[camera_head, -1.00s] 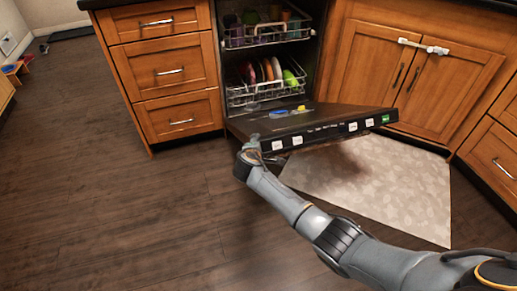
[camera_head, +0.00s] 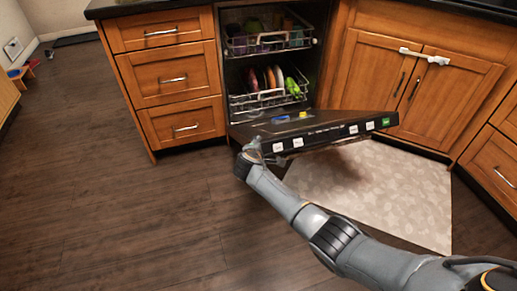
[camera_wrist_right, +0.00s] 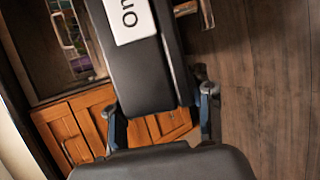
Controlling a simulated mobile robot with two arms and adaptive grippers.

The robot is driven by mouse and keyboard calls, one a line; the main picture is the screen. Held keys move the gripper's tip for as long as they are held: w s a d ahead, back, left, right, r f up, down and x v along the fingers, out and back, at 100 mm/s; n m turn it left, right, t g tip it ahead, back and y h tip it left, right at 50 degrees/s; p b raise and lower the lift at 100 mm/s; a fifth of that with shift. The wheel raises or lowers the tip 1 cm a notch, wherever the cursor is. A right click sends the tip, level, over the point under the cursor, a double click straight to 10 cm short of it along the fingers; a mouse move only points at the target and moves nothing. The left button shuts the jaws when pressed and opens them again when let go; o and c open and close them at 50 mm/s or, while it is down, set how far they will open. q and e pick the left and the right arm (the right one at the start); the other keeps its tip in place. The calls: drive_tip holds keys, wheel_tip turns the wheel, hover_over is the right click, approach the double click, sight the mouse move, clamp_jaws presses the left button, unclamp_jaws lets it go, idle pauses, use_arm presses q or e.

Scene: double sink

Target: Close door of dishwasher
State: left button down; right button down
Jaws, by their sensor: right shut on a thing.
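The dishwasher door (camera_head: 330,132) is folded down and slopes out over the floor, partly open, with a dark labelled top edge. Blue and yellow things lie on its inner face. The dishwasher (camera_head: 270,70) behind it stands open and its racks show. My right gripper (camera_head: 257,152) is at the left end of the door's outer edge. In the right wrist view my right gripper (camera_wrist_right: 160,108) has a finger on each side of the black door edge (camera_wrist_right: 147,80) and is shut on it. My left gripper is not in view.
The upper rack (camera_head: 265,40) and lower rack (camera_head: 270,97) hold dishes. Wooden drawers (camera_head: 170,80) stand left, and a cabinet with a white handle lock (camera_head: 424,56) right. A pale mat (camera_head: 385,190) lies under the door.

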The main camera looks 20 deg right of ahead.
drive_tip(key=c, duration=0.5)
unclamp_jaws()
drive_tip(key=shift+s, duration=0.1)
drive_tip(key=v, duration=1.2)
drive_tip(key=shift+c, duration=0.7)
